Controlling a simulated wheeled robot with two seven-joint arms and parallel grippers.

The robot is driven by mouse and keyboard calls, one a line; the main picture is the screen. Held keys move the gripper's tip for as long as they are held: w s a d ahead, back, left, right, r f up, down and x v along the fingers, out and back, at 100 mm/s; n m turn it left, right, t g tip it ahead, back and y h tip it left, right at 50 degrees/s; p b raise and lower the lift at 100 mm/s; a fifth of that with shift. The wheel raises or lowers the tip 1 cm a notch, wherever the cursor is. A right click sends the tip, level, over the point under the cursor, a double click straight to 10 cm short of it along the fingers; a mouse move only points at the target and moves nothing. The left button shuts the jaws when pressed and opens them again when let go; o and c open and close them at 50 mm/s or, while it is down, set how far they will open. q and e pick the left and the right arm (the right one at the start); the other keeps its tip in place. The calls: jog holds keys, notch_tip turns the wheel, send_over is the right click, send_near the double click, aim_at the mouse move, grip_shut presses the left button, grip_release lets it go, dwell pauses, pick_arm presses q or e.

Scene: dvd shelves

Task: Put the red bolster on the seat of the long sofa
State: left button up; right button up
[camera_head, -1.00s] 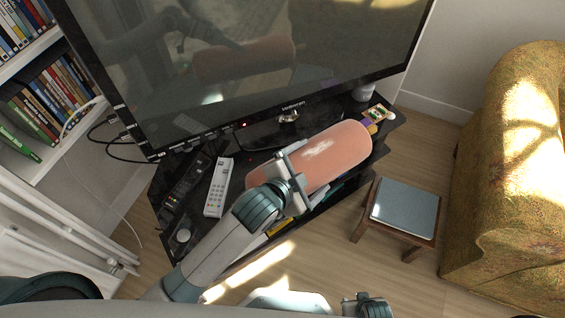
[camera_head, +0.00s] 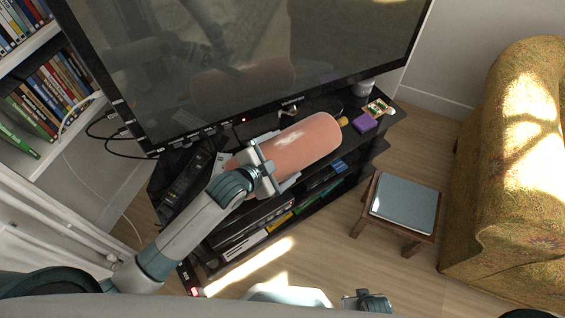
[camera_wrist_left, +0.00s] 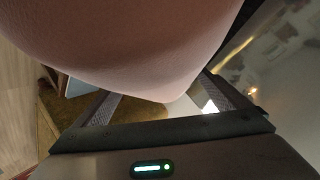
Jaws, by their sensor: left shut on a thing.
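The red bolster (camera_head: 306,143), a thick pinkish-red cylinder with rounded ends, is held above the TV stand, in front of the screen. My left gripper (camera_head: 263,170) is shut on it near its left end. The bolster also fills the top of the left wrist view (camera_wrist_left: 130,40), between the fingers. A gold patterned upholstered seat (camera_head: 525,170) stands at the right edge, cut off by the frame; I cannot tell whether it is the long sofa. Part of my right arm's end (camera_head: 370,303) shows at the bottom edge; its jaws are not clear.
The black TV stand (camera_head: 395,115) carries a large TV (camera_head: 250,60), a purple box (camera_head: 364,122) and small items. A small stool with a blue-grey top (camera_head: 405,205) stands between stand and upholstered seat. A bookshelf (camera_head: 45,165) is at left. Some floor is clear.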

pick_arm(q)
notch_tip(320, 180, down, 4)
jog(key=shift+r, duration=0.2)
jog(key=shift+f, duration=0.1)
jog(key=shift+f, duration=0.1)
jog(key=o, duration=1.1)
